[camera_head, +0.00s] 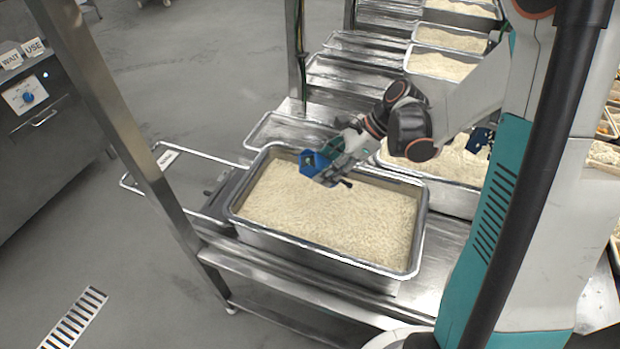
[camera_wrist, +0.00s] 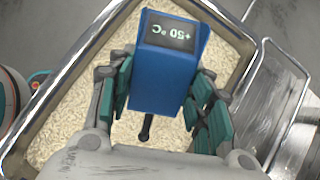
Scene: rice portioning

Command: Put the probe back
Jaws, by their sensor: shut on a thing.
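The probe (camera_wrist: 165,75) is a blue block with a dark display that reads "+50 °C" and a short black tip. It is upside down in the wrist view, between the green finger pads. My gripper (camera_wrist: 160,95) is shut on it. In the head view the blue probe (camera_head: 314,163) is at the end of my gripper (camera_head: 330,165), above the back part of a deep steel pan (camera_head: 420,225) of rice. The black tip points to the lower right there. The probe appears to be above the rice; the exact height is hard to tell.
A wire-framed shelf (camera_head: 185,155) with a white label juts out left of the pan. More rice pans (camera_head: 440,65) and empty trays (camera_head: 345,72) stand behind. A counter (camera_head: 40,110) with "WAIT" and "USE" signs stands at far left.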

